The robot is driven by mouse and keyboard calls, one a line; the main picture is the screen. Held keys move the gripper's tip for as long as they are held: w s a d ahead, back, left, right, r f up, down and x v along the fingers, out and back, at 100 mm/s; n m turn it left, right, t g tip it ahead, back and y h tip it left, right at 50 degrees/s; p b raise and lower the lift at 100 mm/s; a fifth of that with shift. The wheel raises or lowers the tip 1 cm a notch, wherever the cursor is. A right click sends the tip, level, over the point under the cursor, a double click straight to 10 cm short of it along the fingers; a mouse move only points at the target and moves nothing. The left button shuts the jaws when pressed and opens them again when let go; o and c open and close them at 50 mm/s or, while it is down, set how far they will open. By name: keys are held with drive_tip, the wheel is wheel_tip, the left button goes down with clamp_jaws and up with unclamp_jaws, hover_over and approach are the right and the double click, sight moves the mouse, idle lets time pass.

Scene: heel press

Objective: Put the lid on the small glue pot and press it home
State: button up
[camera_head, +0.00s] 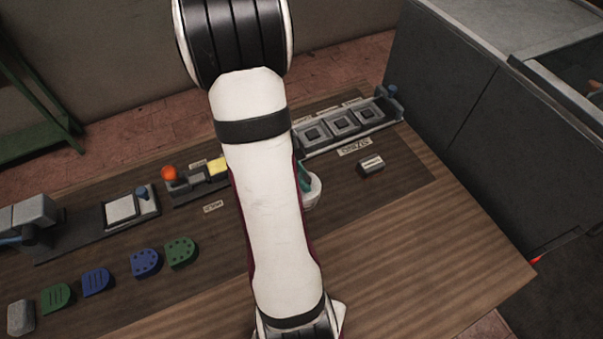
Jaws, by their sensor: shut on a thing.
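A small white rounded thing with a teal part (311,190) shows just right of my forearm, near the middle of the bench. It may be the glue pot, but my arm covers most of it and I cannot tell for sure. No lid can be made out clearly. My gripper is not in view; my own arm runs down the middle of the picture and hides the area behind it.
Green (181,251) and blue (96,282) heel pieces lie front left. The front right wood (440,270) is clear.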

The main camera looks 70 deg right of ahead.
drive_tip(key=shift+f, duration=0.45)
idle(0.7)
drive_tip(key=o, duration=1.5)
drive_tip(key=shift+r, duration=3.5)
drive_tip(key=shift+w+a+r, duration=0.15)
drive_tip(key=shift+w+a, duration=0.05)
drive_tip(key=shift+a, duration=0.05)
drive_tip(key=w+a+r+n+t, duration=0.1)
drive_tip(key=w+a+r+n, duration=0.3)
drive_tip(key=w+a+n, duration=0.4)
drive_tip(key=s+a+r+n+t+y, duration=0.1)
drive_tip(key=a+n, duration=0.4)
drive_tip(key=a, duration=0.3)
drive_tip(key=s+a+r+n+y, duration=0.1)
drive_tip(key=s+a+n, duration=0.1)
drive_tip(key=a+n, duration=0.4)
drive_tip(key=s+a+r+n+t+y, duration=0.1)
drive_tip(key=a+n, duration=0.4)
drive_tip(key=a, duration=0.5)
drive_tip(key=shift+s+a+r+t+y, duration=0.3)
drive_tip(key=shift+s+a+y, duration=0.1)
drive_tip(key=shift+s+y, duration=0.1)
